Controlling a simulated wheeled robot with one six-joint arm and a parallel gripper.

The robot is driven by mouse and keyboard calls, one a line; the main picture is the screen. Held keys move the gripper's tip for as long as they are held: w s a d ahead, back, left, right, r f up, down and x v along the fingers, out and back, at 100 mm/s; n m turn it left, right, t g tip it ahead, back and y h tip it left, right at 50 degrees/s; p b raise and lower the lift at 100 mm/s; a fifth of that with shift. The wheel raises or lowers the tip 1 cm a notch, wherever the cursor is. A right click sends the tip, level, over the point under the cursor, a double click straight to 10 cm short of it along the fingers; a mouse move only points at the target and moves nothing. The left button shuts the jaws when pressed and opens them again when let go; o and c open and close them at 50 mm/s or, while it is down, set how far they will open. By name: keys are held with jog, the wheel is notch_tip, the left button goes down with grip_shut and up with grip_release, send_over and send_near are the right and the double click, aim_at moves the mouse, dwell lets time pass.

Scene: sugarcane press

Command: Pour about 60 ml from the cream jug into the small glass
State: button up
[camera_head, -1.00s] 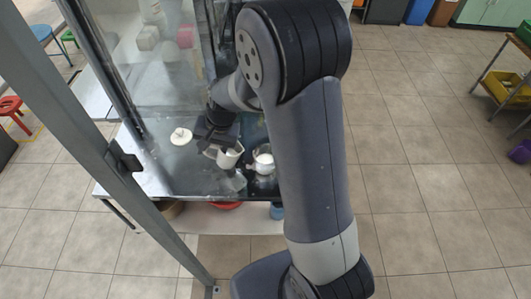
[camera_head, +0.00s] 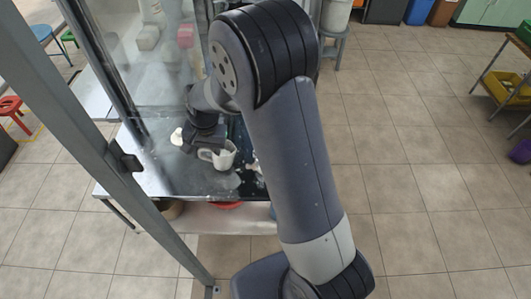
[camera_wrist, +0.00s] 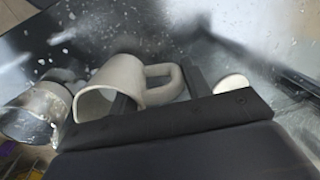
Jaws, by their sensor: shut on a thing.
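The cream jug (camera_head: 225,157) is an off-white vessel with a loop handle, held low over the dark tabletop. In the wrist view the jug (camera_wrist: 122,78) shows its open mouth and its handle towards the right. My gripper (camera_head: 207,146) is shut on the jug at its handle side; in the wrist view one dark finger shows in the jug's mouth and the other beside the handle. The small glass (camera_wrist: 38,112) is a clear cylinder left of the jug, with white liquid at its rim. Its fill level cannot be told. It shows only faintly in the head view (camera_head: 229,181).
White drops and splashes lie on the tabletop (camera_head: 165,180) around the jug and glass. A round white lid (camera_head: 177,136) lies left of my gripper; it also shows in the wrist view (camera_wrist: 231,83). A metal post (camera_head: 110,145) stands at the left. My arm hides the table's right side.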

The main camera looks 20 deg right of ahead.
jog(key=shift+w+a+f+g+h, duration=0.3)
jog(key=shift+a+f+h, duration=0.2)
jog(key=shift+a+h, duration=0.25)
